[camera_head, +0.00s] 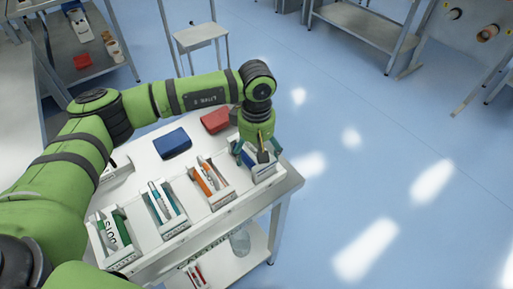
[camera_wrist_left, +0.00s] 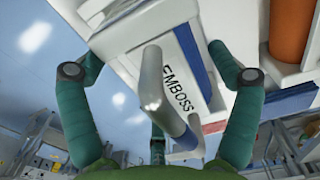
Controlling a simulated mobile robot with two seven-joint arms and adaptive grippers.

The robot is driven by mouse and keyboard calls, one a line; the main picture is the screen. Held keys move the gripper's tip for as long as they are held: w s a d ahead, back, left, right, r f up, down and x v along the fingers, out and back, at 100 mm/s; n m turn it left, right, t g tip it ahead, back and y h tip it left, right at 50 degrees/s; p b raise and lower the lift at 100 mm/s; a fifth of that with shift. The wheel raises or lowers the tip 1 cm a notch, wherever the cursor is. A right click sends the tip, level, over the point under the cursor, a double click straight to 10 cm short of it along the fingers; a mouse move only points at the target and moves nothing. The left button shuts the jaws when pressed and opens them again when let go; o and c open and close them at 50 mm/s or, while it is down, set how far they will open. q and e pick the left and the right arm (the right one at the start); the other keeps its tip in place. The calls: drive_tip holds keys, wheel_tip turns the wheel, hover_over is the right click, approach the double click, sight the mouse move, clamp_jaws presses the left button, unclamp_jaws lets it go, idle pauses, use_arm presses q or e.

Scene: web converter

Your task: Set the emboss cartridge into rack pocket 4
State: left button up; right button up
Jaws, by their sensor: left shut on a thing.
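The emboss cartridge (camera_wrist_left: 187,62) is a pale block with a blue side, a bent silver handle and the label EMBOSS, seen large in the left wrist view. My left gripper (camera_head: 258,151) is shut on it and points down over the right end of the rack (camera_head: 217,205). In the head view the cartridge (camera_head: 262,170) is at the rightmost pocket, partly hidden by my gripper. I cannot tell whether it is fully seated or still held above. My right gripper is not in view.
Cartridges in orange (camera_head: 206,181), teal (camera_head: 160,200) and green (camera_head: 117,227) stand in the other pockets. A blue case (camera_head: 172,143) and a red case (camera_head: 215,120) lie behind the rack on the white table. Open floor lies to the right.

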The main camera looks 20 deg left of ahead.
use_arm(q)
drive_tip(key=shift+f, duration=0.6)
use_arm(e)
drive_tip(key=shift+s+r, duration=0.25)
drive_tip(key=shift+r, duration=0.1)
use_arm(q)
drive_tip(key=o, duration=1.3)
drive_tip(key=shift+f, duration=0.15)
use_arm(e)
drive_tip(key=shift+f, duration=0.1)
